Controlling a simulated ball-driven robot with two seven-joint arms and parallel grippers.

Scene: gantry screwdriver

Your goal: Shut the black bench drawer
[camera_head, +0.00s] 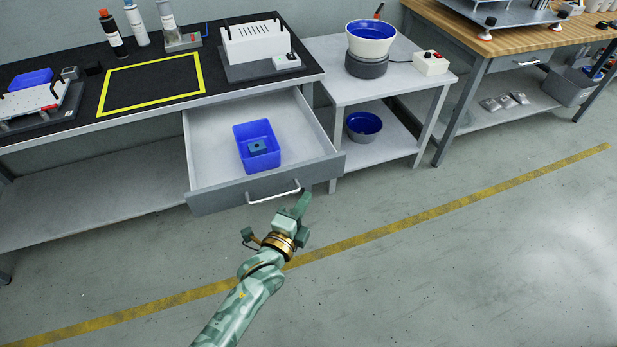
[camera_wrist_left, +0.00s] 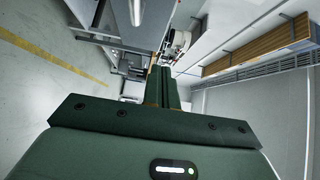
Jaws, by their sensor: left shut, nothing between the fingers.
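The black-topped bench (camera_head: 90,112) has its drawer (camera_head: 225,196) pulled out, with a grey front and a pale handle (camera_head: 272,197). Inside the drawer is a blue bin (camera_head: 259,131) holding a small dark blue block (camera_head: 257,148). My left gripper (camera_head: 303,202) is shut and empty, just in front of the drawer front near the handle's right end. I cannot tell whether it touches the drawer. Its closed fingers also show in the left wrist view (camera_wrist_left: 160,88). My right gripper is out of view.
A side table (camera_head: 325,52) with a blue-and-white bowl (camera_head: 371,38) stands right of the drawer. A wood-topped workbench (camera_head: 450,25) is farther right. The floor (camera_head: 450,260) in front is clear, crossed by a yellow line.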

